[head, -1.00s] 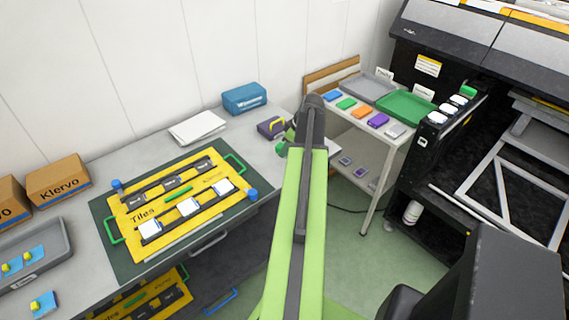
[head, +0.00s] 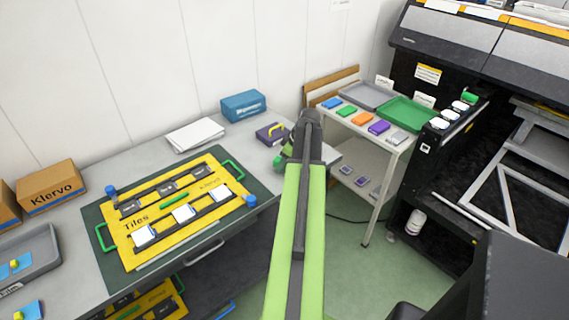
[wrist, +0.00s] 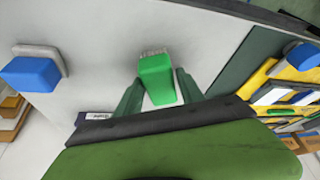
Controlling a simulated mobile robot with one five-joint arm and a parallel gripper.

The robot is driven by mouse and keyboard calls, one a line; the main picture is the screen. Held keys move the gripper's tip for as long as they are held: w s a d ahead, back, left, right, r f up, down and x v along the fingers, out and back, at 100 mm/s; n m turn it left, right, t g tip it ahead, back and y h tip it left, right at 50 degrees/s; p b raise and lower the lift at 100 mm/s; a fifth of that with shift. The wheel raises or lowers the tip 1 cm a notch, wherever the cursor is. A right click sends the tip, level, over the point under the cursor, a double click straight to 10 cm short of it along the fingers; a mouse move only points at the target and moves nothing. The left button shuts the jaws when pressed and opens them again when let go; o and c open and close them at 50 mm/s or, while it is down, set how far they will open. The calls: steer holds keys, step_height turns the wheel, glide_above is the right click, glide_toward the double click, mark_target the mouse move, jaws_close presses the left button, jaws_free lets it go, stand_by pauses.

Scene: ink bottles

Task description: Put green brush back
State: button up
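The green brush (wrist: 155,80), a bright green block with a pale bristled end, sits between the two dark green fingers of my gripper (wrist: 160,92) in the wrist view. The fingers lie along both its sides, and my gripper looks shut on it. In the head view, the brush (head: 277,162) shows as a small green patch by my gripper (head: 285,154), close to the right edge of the grey worktable (head: 150,170). My arm hides part of the gripper there, and I cannot tell the exact height above the table.
The yellow Tiles board (head: 125,210) lies on a dark green mat. Behind it are white papers (head: 195,135), a blue box (head: 243,106) and a purple block with a yellow handle (head: 272,132). Right stands a white cart (head: 385,150) with trays, beside a large black machine (head: 450,160).

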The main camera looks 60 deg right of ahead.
steer(key=shift+o, duration=1)
steer(key=shift+r, duration=0.1)
steer(key=shift+r+p, duration=0.35)
steer(key=shift+p, duration=0.05)
steer(key=p+v, duration=1)
steer(key=v, duration=0.1)
steer(key=shift+s+r+p, duration=0.2)
steer(key=shift+p, duration=0.1)
